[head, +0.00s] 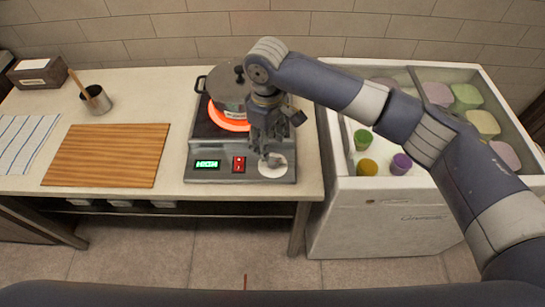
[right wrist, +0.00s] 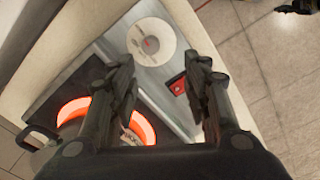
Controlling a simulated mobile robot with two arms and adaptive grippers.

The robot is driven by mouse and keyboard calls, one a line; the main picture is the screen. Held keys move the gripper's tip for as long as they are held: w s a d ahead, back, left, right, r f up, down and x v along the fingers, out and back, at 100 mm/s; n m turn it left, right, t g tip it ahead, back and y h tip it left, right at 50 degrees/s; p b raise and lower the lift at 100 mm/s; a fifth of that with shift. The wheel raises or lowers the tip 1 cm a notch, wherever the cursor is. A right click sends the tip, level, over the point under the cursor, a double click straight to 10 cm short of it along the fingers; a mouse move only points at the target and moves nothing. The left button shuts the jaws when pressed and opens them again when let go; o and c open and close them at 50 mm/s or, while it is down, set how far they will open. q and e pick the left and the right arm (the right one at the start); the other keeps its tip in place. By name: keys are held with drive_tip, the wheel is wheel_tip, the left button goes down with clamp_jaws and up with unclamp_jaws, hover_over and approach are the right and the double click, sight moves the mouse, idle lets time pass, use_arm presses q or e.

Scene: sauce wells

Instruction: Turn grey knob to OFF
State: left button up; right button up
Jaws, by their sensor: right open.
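The grey knob (right wrist: 150,43) sits at the centre of a round white dial (right wrist: 138,32) on the front panel of a hot plate; a small red mark shows at its middle. In the head view the dial (head: 281,170) is at the panel's right end, and my gripper partly covers the knob. My right gripper (head: 268,150) points down over the dial; in the right wrist view its open fingers (right wrist: 164,75) are apart with nothing between them. The hot plate (head: 215,172) has a glowing orange ring and a lit green display (head: 207,164), apparently reading HIGH.
A lidded grey pot (head: 226,92) stands on the glowing burner (head: 228,122), close behind my gripper. A red switch (head: 239,164) is left of the dial. A wooden board (head: 105,155) lies left; an open white chest (head: 380,215) with coloured tubs stands right.

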sight(273, 161)
drive_tip(key=f, duration=0.3)
drive_tip(key=w+f+p, duration=0.1)
drive_tip(key=f, duration=0.2)
drive_tip(key=d+f, duration=0.1)
drive_tip(key=f, duration=0.3)
drive_tip(key=shift+w+p, duration=0.15)
drive_tip(key=shift+p, duration=0.15)
drive_tip(key=shift+r, duration=0.1)
clamp_jaws()
